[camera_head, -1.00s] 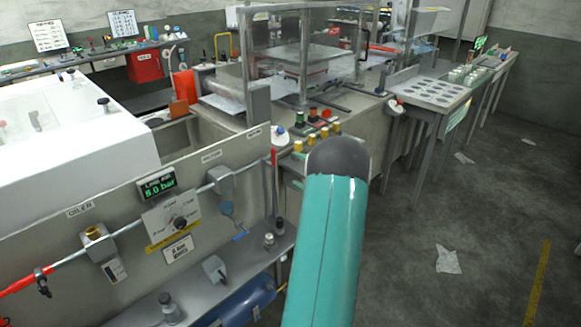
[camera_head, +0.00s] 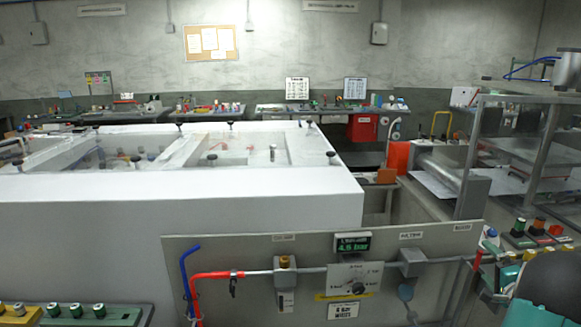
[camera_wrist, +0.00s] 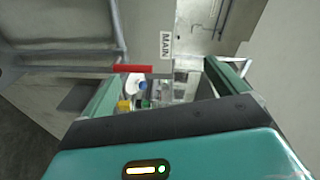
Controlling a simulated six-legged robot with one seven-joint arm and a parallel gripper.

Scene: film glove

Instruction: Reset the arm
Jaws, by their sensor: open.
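My gripper (camera_wrist: 164,74) shows in the wrist view with its two teal fingers apart. No object is held between them. Beyond the gap are a red bar (camera_wrist: 133,69), a white round part with blue on it, and small yellow and green parts. In the head view, a dark joint and a teal piece of my arm (camera_head: 548,285) show at the lower right corner. The gripper itself is not visible there.
A large white machine housing (camera_head: 200,185) fills the left and middle. In front stands a grey panel (camera_head: 215,255) with a pressure display (camera_head: 352,243), red and blue hoses and pipes. A metal frame machine (camera_head: 470,150) stands at right. Several buttons (camera_head: 538,228) sit near my arm.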

